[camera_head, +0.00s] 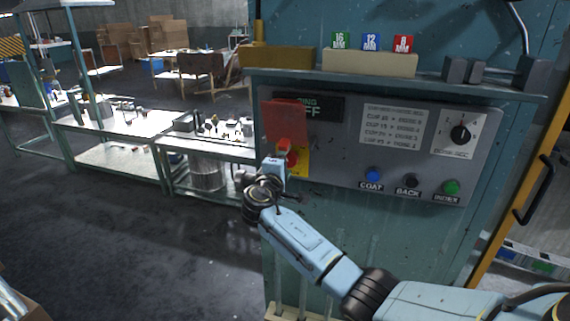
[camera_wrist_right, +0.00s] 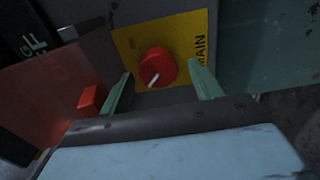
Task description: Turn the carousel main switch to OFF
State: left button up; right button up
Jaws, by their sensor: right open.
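The main switch is a round red knob (camera_wrist_right: 158,68) with a white pointer mark, on a yellow plate (camera_wrist_right: 190,35) lettered MAIN. In the right wrist view the pointer slants toward the lower left. The yellow plate also shows in the head view (camera_head: 301,165), at the left end of the grey control panel (camera_head: 335,170). My right gripper (camera_wrist_right: 155,85) is open, with one green fingertip on each side of the knob; I cannot tell whether they touch it. In the head view my right gripper (camera_head: 283,160) largely hides the knob. My left gripper is not in view.
A red flap (camera_head: 285,120) stands above the switch, beside a dark display (camera_head: 320,108). Blue (camera_head: 373,174), black (camera_head: 411,181) and green (camera_head: 450,187) buttons and a black dial (camera_head: 460,133) lie to the right.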

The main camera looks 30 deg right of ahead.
jog(key=b+v, duration=0.2)
jog(key=v, duration=1.1)
jog(key=shift+a+b, duration=0.2)
jog(key=shift+b, duration=0.1)
jog(key=shift+s+f, duration=0.1)
